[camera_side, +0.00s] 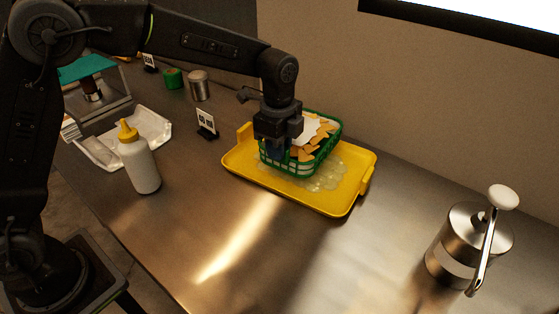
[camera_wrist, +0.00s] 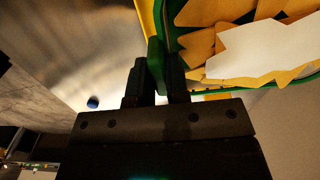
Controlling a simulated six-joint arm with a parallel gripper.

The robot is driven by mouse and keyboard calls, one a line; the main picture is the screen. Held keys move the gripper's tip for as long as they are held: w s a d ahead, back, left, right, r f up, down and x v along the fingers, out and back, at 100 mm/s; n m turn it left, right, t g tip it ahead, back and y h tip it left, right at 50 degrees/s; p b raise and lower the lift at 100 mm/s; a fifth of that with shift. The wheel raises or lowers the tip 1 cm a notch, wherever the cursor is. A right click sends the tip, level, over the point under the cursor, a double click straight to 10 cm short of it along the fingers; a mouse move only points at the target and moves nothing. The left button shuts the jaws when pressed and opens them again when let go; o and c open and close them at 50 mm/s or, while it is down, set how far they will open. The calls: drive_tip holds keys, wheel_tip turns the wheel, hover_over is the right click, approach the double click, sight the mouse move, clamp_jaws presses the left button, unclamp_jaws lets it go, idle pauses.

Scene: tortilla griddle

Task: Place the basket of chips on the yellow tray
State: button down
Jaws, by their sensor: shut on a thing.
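The green basket of chips (camera_side: 318,158) is at the left half of the yellow tray (camera_side: 345,205) in the side view, over the tray's surface. It holds orange chips (camera_side: 322,134) and a white paper liner. I cannot tell whether its bottom touches the tray. My gripper (camera_side: 276,150) points down at the basket's near left side. In the wrist view my gripper (camera_wrist: 160,85) is shut on the green basket rim (camera_wrist: 156,60), with chips (camera_wrist: 200,45) to the right. A strip of the yellow tray (camera_wrist: 147,18) shows beyond the rim.
A white squeeze bottle (camera_side: 139,165) with a yellow cap and a white tray (camera_side: 155,128) stand left. A small card holder (camera_side: 206,124) is behind the yellow tray's left end. A metal canister with a crank (camera_side: 465,240) stands right. The front counter is clear.

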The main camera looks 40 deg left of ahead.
sight(279, 163)
drive_tip(key=shift+d+f, duration=0.1)
drive_tip(key=shift+f, duration=1.9)
drive_tip(key=c, duration=1.6)
unclamp_jaws()
drive_tip(key=shift+f, duration=0.15)
drive_tip(key=o, duration=0.5)
